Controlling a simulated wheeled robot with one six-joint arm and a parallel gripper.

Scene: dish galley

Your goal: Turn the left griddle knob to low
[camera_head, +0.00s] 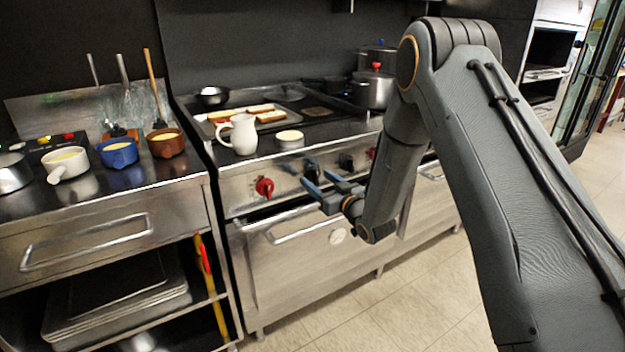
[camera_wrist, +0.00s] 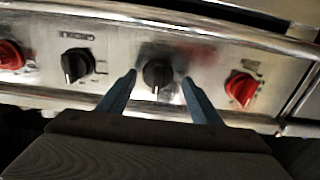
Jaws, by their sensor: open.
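The left griddle knob (camera_head: 311,168) is the left one of two black knobs on the steel front panel. It also shows in the wrist view, which looks upside down, as the black knob (camera_wrist: 157,75) between the fingertips. A pale mark on it points down there. My gripper (camera_head: 315,178) is open in front of it, with blue-grey fingers. In the wrist view the fingertips (camera_wrist: 158,80) flank the knob with a gap on each side. Whether they reach its depth is unclear.
A red knob (camera_head: 264,187) is to the left and another black knob (camera_head: 346,162) to the right. An oven handle (camera_head: 305,228) runs below. A white jug (camera_head: 240,135) and a small round dish (camera_head: 289,139) stand near the edge above the panel.

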